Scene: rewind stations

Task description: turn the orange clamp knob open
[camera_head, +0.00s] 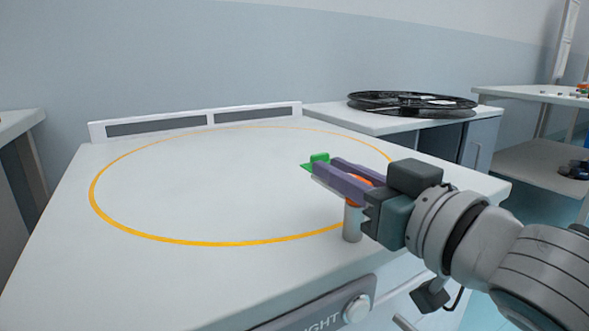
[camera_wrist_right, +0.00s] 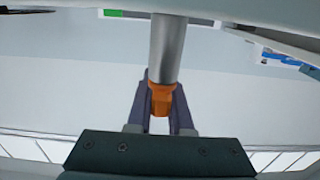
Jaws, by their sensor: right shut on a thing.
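The orange clamp knob (camera_head: 358,178) sits on top of a short grey metal post (camera_head: 352,222) near the right front edge of the white table. My right gripper (camera_head: 328,170) reaches in from the right, with its two purple fingers around the knob. In the right wrist view, the knob (camera_wrist_right: 161,98) is between the fingers at the end of the post (camera_wrist_right: 168,45), and the gripper is shut on it. The fingers and palm hide part of the knob in the head view. My left gripper is not in view.
A small green piece (camera_head: 319,158) shows by the fingertips. A yellow ring (camera_head: 190,242) marks the mostly bare white tabletop (camera_head: 220,190). A low white rail (camera_head: 195,122) stands at the back. A black reel (camera_head: 410,103) lies on another table behind.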

